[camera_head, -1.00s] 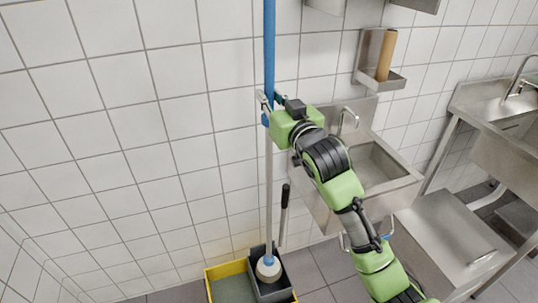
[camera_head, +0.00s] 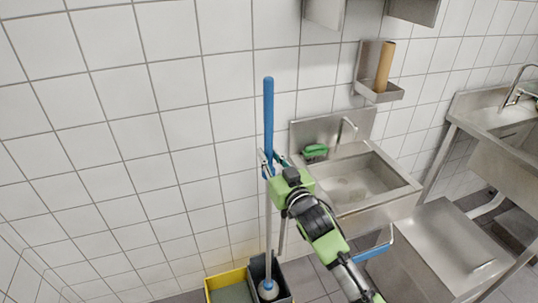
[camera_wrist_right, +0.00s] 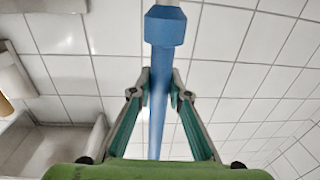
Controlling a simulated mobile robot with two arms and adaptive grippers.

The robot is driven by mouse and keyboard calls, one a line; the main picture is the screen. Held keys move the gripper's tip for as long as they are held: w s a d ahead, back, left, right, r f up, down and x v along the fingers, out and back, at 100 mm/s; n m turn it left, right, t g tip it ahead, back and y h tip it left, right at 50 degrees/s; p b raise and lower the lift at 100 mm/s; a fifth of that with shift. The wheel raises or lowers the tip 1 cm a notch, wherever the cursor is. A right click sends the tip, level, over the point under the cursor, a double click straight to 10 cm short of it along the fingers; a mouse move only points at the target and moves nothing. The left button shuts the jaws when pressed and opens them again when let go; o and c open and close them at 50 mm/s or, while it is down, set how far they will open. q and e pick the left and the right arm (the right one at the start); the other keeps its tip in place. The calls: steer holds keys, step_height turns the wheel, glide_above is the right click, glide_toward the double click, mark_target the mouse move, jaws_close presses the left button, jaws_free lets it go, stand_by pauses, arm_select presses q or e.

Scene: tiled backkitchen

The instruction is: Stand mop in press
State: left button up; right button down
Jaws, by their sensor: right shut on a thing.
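The mop stands about upright, with a blue handle (camera_head: 268,115), a thin grey shaft and a pale head with a blue collar (camera_head: 268,288). Its head is down in the dark grey press (camera_head: 257,270) on the yellow-rimmed bucket (camera_head: 226,276). Whether the head touches the press bottom cannot be told. My right gripper (camera_head: 268,163) is shut on the lower part of the blue handle. In the right wrist view, the fingers (camera_wrist_right: 159,85) lie on both sides of the handle (camera_wrist_right: 157,120). My left gripper is not in view.
A steel sink (camera_head: 350,185) with a green object (camera_head: 315,151) stands right of the mop, close to my right arm. A wall shelf holds a brown roll (camera_head: 385,66). A steel cabinet (camera_head: 440,255) stands at lower right. The tiled wall is behind the mop.

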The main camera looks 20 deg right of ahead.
steer(key=shift+r, duration=0.15)
steer(key=c, duration=1.9)
jaws_free()
steer(key=shift+s, duration=0.1)
steer(key=s+d+b, duration=0.1)
steer(key=s+b, duration=0.1)
steer(key=s, duration=1)
steer(key=shift+f, duration=0.2)
steer(key=shift+d+f, duration=0.1)
